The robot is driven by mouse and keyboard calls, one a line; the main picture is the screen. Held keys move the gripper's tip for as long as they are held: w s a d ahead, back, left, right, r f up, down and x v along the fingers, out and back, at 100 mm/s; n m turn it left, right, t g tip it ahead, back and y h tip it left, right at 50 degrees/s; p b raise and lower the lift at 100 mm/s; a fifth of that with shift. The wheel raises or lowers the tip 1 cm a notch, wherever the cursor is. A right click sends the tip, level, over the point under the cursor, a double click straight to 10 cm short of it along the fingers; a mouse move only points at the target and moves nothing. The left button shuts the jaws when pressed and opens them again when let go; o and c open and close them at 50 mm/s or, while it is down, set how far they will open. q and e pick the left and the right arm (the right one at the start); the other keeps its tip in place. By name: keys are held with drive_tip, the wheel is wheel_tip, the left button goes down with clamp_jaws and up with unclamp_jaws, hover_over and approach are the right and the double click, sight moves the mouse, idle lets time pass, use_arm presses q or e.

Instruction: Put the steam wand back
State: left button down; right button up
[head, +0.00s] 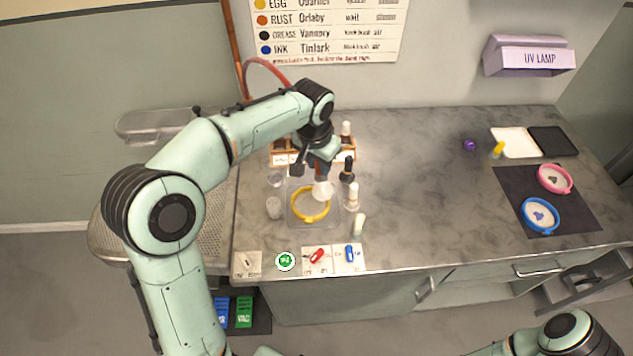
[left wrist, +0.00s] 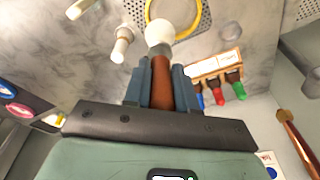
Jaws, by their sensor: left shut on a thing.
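My left gripper (head: 320,170) is shut on the brown handle of the steam wand (head: 323,190), whose pale, rounded head points down over the worktop. In the left wrist view the steam wand (left wrist: 161,75) shows between the two fingers of the left gripper (left wrist: 162,88). The wand head is above or beside a yellow hoop (head: 298,218); its exact height is hard to tell. A red hose (head: 264,64) arches behind my left arm, and its lower end is hidden. The wand's holder is not clearly visible. My right gripper is out of view.
A wooden rack (head: 345,153) is behind, a small cup (head: 274,208) left. Cards (head: 348,260) line the front edge. Blue (head: 541,230) and pink hoops lie far right. The middle worktop is clear.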

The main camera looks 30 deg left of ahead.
use_arm(q)
drive_tip(key=w+a+f+g+p, duration=0.1)
drive_tip(key=w+a+f, duration=0.1)
drive_tip(key=a, duration=0.6)
drive_tip(key=w+a+f+g+p, duration=0.1)
drive_tip(key=a+f, duration=0.1)
drive_tip(key=a, duration=0.5)
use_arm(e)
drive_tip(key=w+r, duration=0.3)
use_arm(q)
drive_tip(key=f+b, duration=0.1)
drive_tip(key=f, duration=0.1)
drive_tip(key=a+f+b, duration=0.1)
drive_tip(key=f, duration=0.1)
drive_tip(key=shift+s+f, duration=0.1)
drive_tip(key=shift+f, duration=0.2)
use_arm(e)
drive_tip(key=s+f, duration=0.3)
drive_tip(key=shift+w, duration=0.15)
use_arm(q)
drive_tip(key=shift+f, duration=0.1)
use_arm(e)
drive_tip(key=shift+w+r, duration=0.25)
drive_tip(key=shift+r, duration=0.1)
use_arm(q)
drive_tip(key=shift+f, duration=0.4)
drive_tip(key=shift+f, duration=0.5)
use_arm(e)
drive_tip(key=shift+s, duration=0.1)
